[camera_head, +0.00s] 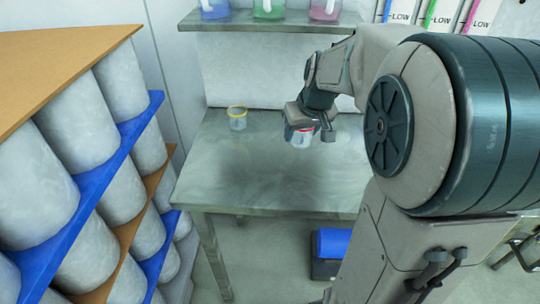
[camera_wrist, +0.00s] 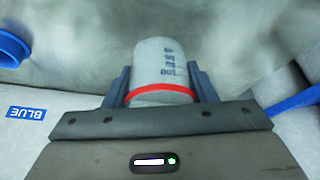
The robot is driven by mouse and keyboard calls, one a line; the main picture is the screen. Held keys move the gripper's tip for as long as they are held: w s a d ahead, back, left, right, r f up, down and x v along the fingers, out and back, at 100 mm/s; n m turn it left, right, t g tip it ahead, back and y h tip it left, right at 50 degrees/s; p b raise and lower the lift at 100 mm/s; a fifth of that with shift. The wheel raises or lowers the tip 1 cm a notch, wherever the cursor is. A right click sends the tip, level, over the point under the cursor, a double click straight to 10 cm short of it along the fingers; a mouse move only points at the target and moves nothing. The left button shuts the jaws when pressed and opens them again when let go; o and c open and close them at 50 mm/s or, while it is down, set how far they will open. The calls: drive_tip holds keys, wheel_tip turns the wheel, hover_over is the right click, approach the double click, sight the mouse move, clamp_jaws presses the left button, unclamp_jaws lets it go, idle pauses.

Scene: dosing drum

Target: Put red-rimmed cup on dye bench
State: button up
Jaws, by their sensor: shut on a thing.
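The red-rimmed cup (camera_head: 300,137) is a small pale cup held over the grey dye bench (camera_head: 240,175) in the head view. In the wrist view the cup (camera_wrist: 165,68) shows blue marks on its side and a red rim towards the gripper. My gripper (camera_head: 307,128) is shut on it, with one finger on each side, as the wrist view (camera_wrist: 163,88) also shows. I cannot tell whether the cup's base touches the bench top.
A yellow-rimmed cup (camera_head: 237,118) stands on the bench to the left. A shelf (camera_head: 265,22) above holds blue, green and pink containers. A rack of large grey drums (camera_head: 35,150) stands at the left. A blue-lidded box (camera_head: 332,245) is under the bench. The front left bench top is clear.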

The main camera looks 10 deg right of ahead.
hover_over(270, 163)
drive_tip(key=s, duration=0.2)
drive_tip(key=f, duration=0.4)
drive_tip(key=shift+w+d+f, duration=0.1)
drive_tip(key=shift+w+f, duration=0.1)
drive_tip(key=shift+w, duration=0.05)
drive_tip(key=shift+f, duration=2.05)
drive_tip(key=shift+f+b, duration=0.2)
drive_tip(key=shift+b, duration=0.1)
drive_tip(key=o, duration=0.9)
drive_tip(key=shift+o, duration=0.2)
drive_tip(key=shift+r, duration=0.15)
